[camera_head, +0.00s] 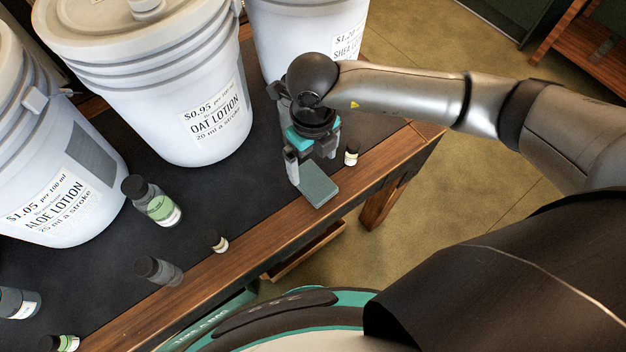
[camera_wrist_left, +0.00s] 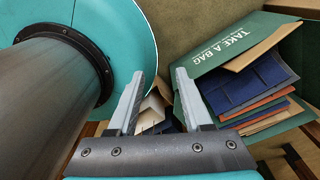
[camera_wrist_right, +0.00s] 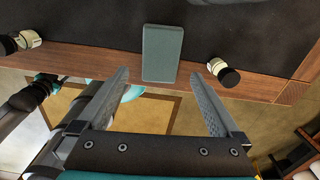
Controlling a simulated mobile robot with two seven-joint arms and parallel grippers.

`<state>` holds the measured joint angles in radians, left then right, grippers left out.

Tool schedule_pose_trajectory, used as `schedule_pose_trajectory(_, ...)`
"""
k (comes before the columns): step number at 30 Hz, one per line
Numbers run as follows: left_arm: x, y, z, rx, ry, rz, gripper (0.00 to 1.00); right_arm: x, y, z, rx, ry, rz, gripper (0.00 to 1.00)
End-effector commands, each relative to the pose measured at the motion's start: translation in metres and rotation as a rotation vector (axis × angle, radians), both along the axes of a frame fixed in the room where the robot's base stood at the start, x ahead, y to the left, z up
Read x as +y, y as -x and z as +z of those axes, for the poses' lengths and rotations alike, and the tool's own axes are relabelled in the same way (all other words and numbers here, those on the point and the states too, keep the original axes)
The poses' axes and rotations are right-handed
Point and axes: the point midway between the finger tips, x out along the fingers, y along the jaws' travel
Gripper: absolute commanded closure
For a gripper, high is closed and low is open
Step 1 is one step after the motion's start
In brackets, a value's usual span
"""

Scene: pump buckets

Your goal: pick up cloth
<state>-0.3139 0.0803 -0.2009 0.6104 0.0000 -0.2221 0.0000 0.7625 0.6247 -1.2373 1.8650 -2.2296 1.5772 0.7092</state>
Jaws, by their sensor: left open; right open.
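The cloth (camera_head: 318,184) is a small folded grey-green rectangle. It lies flat on the dark table top near the wooden front edge. In the right wrist view the cloth (camera_wrist_right: 162,53) sits centred just beyond the fingertips. My right gripper (camera_head: 313,160) is open and empty, close above the cloth, with its fingers pointing down. In the right wrist view the right gripper (camera_wrist_right: 162,76) has its two fingers spread wider than the cloth. My left gripper (camera_wrist_left: 160,76) is open and empty, away from the table and outside the head view.
A small black-capped bottle (camera_head: 351,155) stands right of the cloth. White buckets of oat lotion (camera_head: 200,120) and aloe lotion (camera_head: 62,195) stand behind and left. Several bottles, one green-labelled (camera_head: 158,207), stand along the front. A green bag holder (camera_wrist_left: 215,65) is near my left gripper.

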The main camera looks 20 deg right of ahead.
Motion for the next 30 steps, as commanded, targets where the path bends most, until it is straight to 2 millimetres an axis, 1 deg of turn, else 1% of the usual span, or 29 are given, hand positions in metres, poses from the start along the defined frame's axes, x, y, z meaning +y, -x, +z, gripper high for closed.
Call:
schedule_pose_trajectory(1,0.0,-0.002,-0.003,-0.002,0.0,0.0,0.5,0.0,0.0,-0.009,0.001,-0.001,-0.001,0.0)
schedule_pose_trajectory(3,0.0,-0.005,-0.004,-0.007,0.001,0.0,0.5,0.001,0.0,-0.016,0.002,-0.001,0.0,0.0)
schedule_pose_trajectory(8,-0.001,-0.017,-0.004,-0.027,0.003,0.0,0.5,0.001,0.0,-0.025,0.0,-0.002,0.0,0.0)
schedule_pose_trajectory(10,-0.002,-0.021,-0.005,-0.035,0.004,0.0,0.5,0.0,0.0,-0.033,0.001,-0.001,0.0,0.0)
schedule_pose_trajectory(15,-0.002,-0.023,-0.011,-0.037,0.004,0.0,0.5,-0.001,0.0,-0.06,0.003,-0.001,0.0,0.0)
schedule_pose_trajectory(18,-0.002,-0.022,-0.013,-0.036,0.004,0.0,0.5,-0.001,-0.001,-0.07,0.001,-0.003,0.001,0.0)
schedule_pose_trajectory(21,-0.001,-0.021,-0.014,-0.034,0.003,0.0,0.5,-0.001,-0.001,-0.074,0.0,-0.002,0.001,0.0)
schedule_pose_trajectory(26,-0.001,-0.018,-0.014,-0.03,0.003,0.001,0.5,-0.001,-0.001,-0.073,0.0,-0.002,0.001,0.0)
schedule_pose_trajectory(27,-0.001,-0.017,-0.014,-0.028,0.002,0.001,0.5,-0.001,-0.001,-0.073,0.0,-0.002,0.001,0.01)
schedule_pose_trajectory(30,-0.001,-0.016,-0.014,-0.026,0.003,0.001,0.5,-0.001,-0.001,-0.073,0.0,-0.002,0.001,0.12)
